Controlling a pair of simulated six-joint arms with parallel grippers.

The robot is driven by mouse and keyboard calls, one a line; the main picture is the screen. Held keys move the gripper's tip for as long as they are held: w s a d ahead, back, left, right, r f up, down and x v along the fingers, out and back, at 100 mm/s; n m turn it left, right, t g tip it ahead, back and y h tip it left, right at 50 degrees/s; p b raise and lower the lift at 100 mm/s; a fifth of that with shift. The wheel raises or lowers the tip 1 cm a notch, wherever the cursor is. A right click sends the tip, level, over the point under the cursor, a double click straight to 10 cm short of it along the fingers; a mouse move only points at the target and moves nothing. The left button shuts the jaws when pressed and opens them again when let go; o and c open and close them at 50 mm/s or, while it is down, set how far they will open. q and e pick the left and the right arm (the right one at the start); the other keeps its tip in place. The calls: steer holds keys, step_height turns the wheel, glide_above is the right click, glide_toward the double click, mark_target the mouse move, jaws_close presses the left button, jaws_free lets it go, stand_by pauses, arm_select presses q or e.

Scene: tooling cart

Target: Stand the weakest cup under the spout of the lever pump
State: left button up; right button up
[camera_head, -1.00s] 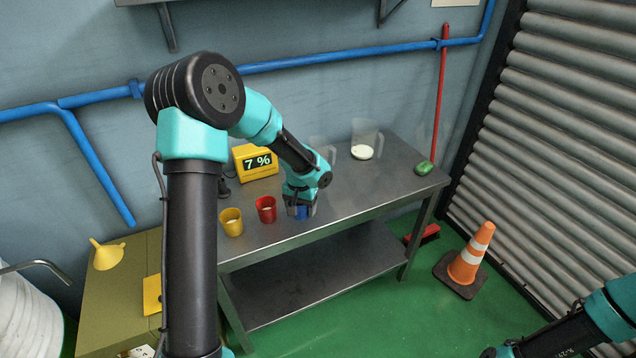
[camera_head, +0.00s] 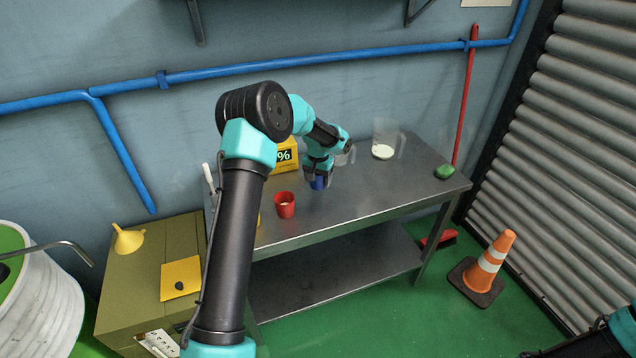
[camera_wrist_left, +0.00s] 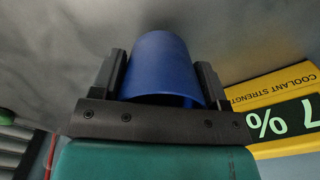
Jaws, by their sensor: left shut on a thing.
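My left gripper (camera_head: 318,180) is shut on the blue cup (camera_head: 317,184). In the left wrist view the blue cup (camera_wrist_left: 163,68) sits between both fingers. It appears held above the metal bench, though the gap is hard to judge. A red cup (camera_head: 285,205) stands on the bench, left of and nearer than the blue one. The yellow cup is almost wholly hidden behind my left arm. A white lever handle (camera_head: 208,178) shows at the bench's left end; the pump's body and spout are hidden by my arm. My right gripper is out of view.
A yellow coolant strength display (camera_head: 285,156) stands behind the cups; the left wrist view shows 7 %. A clear jug (camera_head: 386,140) and a green object (camera_head: 445,172) stand on the right of the metal bench (camera_head: 400,185). The bench's right front is clear.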

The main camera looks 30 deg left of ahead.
mark_target(318, 182)
arm_select(q)
steer(key=shift+w+a+f, duration=0.1)
steer(key=shift+w+a, duration=0.55)
steer(key=shift+w, duration=0.3)
steer(key=shift+f, duration=1.75)
steer(key=shift+f, duration=0.1)
steer(key=o, duration=0.9)
steer(key=shift+o, duration=0.2)
step_height(318, 182, up, 12)
